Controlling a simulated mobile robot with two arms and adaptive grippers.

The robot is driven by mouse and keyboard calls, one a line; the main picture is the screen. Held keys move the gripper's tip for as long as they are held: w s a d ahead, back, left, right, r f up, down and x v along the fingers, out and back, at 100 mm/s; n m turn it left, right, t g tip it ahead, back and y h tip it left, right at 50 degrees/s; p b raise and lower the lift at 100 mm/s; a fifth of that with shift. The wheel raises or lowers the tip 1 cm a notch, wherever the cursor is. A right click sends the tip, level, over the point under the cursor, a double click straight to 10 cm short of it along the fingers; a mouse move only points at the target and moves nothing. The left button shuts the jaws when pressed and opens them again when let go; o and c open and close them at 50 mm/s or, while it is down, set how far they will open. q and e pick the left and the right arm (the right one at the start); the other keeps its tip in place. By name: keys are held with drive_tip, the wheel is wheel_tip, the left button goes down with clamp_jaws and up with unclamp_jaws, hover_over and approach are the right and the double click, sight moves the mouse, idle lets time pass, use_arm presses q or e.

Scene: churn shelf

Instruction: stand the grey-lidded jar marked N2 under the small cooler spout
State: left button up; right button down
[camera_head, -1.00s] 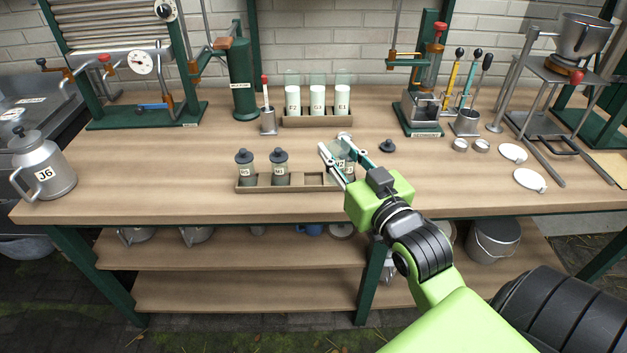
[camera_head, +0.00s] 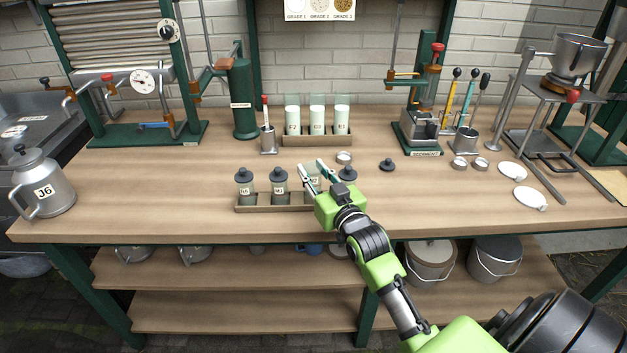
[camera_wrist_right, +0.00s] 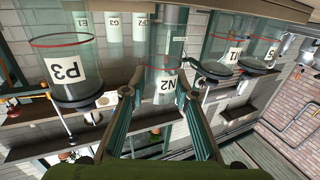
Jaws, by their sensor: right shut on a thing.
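My right gripper (camera_head: 313,172) is shut on the jar marked N2 (camera_head: 312,184), at the rack between the jar marked N1 (camera_head: 279,186) and a dark-lidded jar on the right. Which spout is the small cooler's is not clear. My left gripper is not in view.
The wooden rack (camera_head: 262,209) stands near the bench's front edge. A rack of white-filled tubes (camera_head: 316,141) stands farther back. A kettle marked J6 (camera_head: 45,185) is at left.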

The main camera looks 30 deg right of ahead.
drive_tip(key=shift+f+p, duration=0.5)
drive_tip(key=shift+f, duration=0.7)
drive_tip(key=shift+f, duration=0.25)
drive_tip(key=c, duration=1.6)
unclamp_jaws()
